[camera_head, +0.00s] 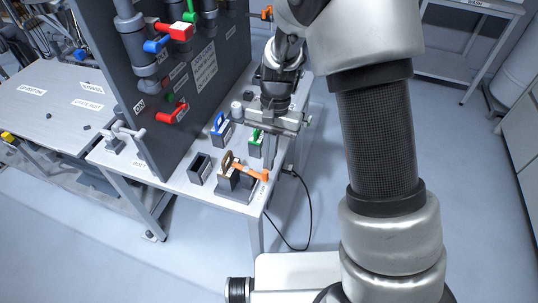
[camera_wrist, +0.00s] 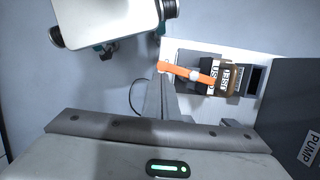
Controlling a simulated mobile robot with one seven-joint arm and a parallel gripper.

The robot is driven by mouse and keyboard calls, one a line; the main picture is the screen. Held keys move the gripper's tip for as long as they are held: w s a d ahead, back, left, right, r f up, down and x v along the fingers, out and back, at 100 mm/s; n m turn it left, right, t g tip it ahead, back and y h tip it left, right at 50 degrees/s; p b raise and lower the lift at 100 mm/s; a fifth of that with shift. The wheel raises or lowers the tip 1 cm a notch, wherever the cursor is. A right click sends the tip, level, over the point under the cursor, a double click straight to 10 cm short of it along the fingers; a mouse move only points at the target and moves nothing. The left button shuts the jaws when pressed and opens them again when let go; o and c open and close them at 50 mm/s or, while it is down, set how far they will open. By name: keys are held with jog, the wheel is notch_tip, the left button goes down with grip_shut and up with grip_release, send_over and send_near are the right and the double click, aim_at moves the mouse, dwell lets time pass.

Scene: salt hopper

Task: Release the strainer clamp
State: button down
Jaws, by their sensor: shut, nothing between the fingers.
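An orange lever (camera_head: 250,172), which looks like the clamp's handle, lies across a dark block (camera_head: 232,192) at the front of the bench. A brown looped handle (camera_head: 226,163) stands up from the same block. In the wrist view the orange lever (camera_wrist: 188,71) has a pale round pivot, beside labels that seem to read "USED". My gripper (camera_head: 269,165) points down at the bench's right edge, close to the lever's free end. In the wrist view my gripper's fingers (camera_wrist: 160,80) are together and empty, near that end. I cannot tell whether they touch it.
The white bench (camera_head: 170,180) also carries a blue-handled block (camera_head: 221,128), a green-handled block (camera_head: 256,140) and an empty dark holder (camera_head: 200,168). A tall dark panel (camera_head: 195,75) with pipes and coloured valves stands behind. A black cable (camera_head: 308,215) hangs at the right; floor there is clear.

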jog(key=m, duration=0.1)
jog(key=s+m, duration=0.2)
jog(key=shift+s+a+r+m+y+p, duration=0.1)
jog(key=shift+a+m+y+p, duration=0.2)
jog(key=shift+y+p, duration=0.1)
jog(key=s+a+m+t+y+p, duration=0.1)
jog(key=s+a+m+t+p, duration=0.1)
jog(key=m, duration=0.8)
jog(key=s+a+p, duration=0.1)
jog(key=a+p, duration=0.1)
jog(key=a, duration=0.1)
jog(key=shift+s+m+t, duration=0.35)
jog(key=shift+m+t, duration=0.05)
jog(key=shift+a, duration=0.1)
